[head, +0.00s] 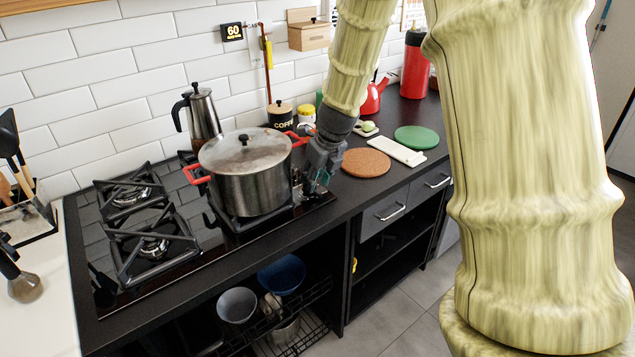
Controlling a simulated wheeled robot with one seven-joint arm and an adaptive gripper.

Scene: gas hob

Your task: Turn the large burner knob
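My gripper (313,188) points down over the right end of the black gas hob (190,262), just right of the large steel pot. Its fingers are small and dark in the head view, and I cannot tell whether they are open or shut. The large burner knob cannot be made out. The hob's right edge, where small dark parts show around my fingertips, is partly covered by my gripper and the pot. I cannot tell whether my gripper touches a knob.
The lidded pot (248,180) with red handles stands close left of my gripper. A moka pot (200,115) stands behind it. A cork mat (366,162), a white board (397,151) and a green mat (416,137) lie to the right. Open shelves with bowls (237,304) are below.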

